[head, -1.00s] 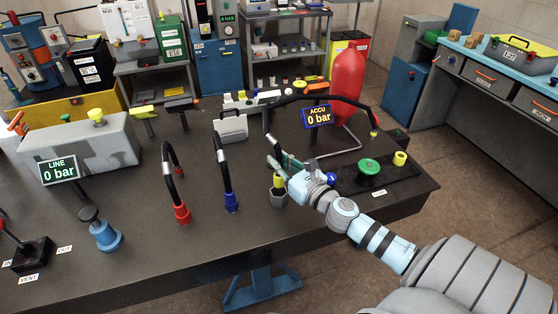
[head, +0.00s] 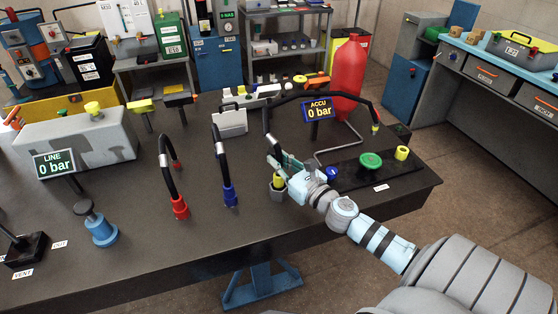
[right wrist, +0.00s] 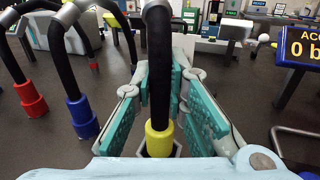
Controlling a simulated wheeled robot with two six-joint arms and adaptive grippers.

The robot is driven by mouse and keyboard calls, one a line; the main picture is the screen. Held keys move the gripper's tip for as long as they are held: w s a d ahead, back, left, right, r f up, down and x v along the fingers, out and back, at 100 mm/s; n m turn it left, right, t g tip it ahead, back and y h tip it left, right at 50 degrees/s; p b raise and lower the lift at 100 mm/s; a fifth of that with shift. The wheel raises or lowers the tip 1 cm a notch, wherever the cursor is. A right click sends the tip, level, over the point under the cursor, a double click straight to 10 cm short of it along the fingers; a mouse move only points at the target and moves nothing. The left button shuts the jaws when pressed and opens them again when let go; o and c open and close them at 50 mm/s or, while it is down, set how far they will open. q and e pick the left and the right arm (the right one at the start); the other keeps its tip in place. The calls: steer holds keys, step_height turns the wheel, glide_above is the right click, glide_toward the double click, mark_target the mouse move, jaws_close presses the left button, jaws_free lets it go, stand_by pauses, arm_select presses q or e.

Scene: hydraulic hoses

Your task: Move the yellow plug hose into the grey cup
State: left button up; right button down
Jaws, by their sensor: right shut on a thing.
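In the right wrist view the yellow plug (right wrist: 159,141) hangs upright over the cup's rim (right wrist: 176,152). My right gripper (head: 277,160) is shut on the hose just above the plug, with teal pads on both sides. My left gripper is not in view.
A red-plug hose (head: 180,207) and a blue-plug hose (head: 230,195) stand left of the cup. The ACCU sign (head: 318,109), green knob (head: 371,161) and yellow cap (head: 402,153) lie to the right. The dark bench front is clear.

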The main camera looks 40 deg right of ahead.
steer(key=shift+f+b, duration=0.55)
steer(key=shift+f, duration=0.15)
steer(key=c, duration=1.5)
jaws_free()
steer(key=shift+r, duration=0.1)
steer(key=shift+s, duration=0.1)
steer(key=shift+s, duration=0.35)
steer(key=s, duration=1.1)
steer(key=shift+s, duration=0.1)
